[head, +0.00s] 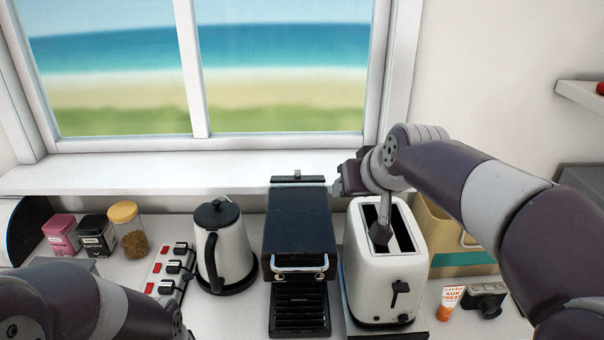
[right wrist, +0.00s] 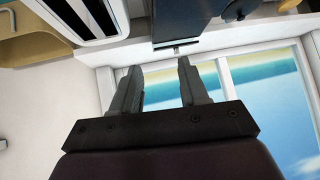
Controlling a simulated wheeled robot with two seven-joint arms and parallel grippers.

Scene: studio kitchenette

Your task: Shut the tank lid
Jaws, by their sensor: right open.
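The dark coffee machine (head: 299,228) stands on the counter below the window. At its back top edge is the tank lid (head: 297,179), a thin dark flap with a small tab. It appears raised, though its exact angle is hard to tell. In the right wrist view the machine (right wrist: 188,18) appears upside down, with the lid's thin edge (right wrist: 178,47) beyond my fingertips. My right gripper (right wrist: 158,72) is open and empty, just right of the lid in the head view and apart from it. My left arm shows at the lower left; its gripper is out of frame.
A white toaster (head: 384,275) stands right of the machine, under my right arm. A kettle (head: 222,250) stands close on the left, beside a switched power strip (head: 168,270). The window sill (head: 150,180) runs behind.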

